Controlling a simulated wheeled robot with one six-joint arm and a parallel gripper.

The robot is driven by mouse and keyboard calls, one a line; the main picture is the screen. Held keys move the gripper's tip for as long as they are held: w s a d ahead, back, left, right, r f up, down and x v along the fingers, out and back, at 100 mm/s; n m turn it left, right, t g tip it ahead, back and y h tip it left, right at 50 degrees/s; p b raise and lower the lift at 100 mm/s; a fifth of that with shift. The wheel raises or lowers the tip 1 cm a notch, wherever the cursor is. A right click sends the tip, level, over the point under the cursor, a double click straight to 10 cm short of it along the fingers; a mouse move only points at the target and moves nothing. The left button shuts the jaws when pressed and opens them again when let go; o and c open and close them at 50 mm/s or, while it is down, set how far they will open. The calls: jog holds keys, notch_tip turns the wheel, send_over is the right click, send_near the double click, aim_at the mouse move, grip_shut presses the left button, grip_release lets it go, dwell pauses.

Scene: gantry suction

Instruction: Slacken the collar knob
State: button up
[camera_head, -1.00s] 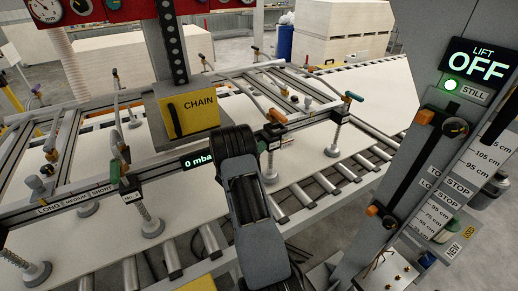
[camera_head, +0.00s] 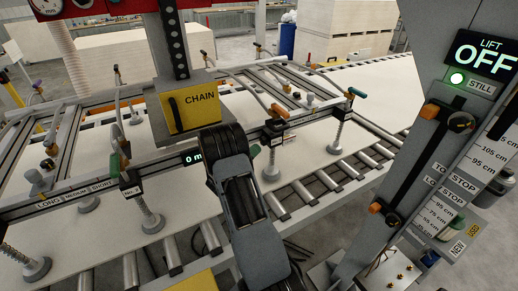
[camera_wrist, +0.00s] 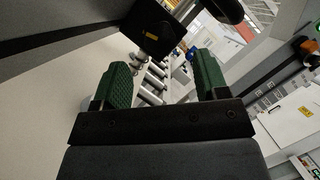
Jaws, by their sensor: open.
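Two collars with black knobs sit on the lift column at the right of the head view. The upper black knob (camera_head: 460,122) is beside an orange tab, and the lower black knob (camera_head: 392,222) is beside another. I cannot tell which one the task means. In the wrist view, an orange part and a dark knob (camera_wrist: 309,54) show at the right edge. My gripper (camera_wrist: 162,76) is open, with its green pads apart and nothing between them. In the head view my arm hides most of the gripper, over the suction frame and left of the column.
The suction frame (camera_head: 65,187) with several cups spreads across the left and middle, over a pale board and rollers (camera_head: 322,180). A yellow CHAIN box (camera_head: 198,112) hangs on the mast behind my arm. The LIFT display (camera_head: 482,60) reads OFF, with a STILL lamp.

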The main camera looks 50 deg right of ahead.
jog(key=b+v, duration=0.2)
jog(key=v, duration=0.7)
dwell(0.4)
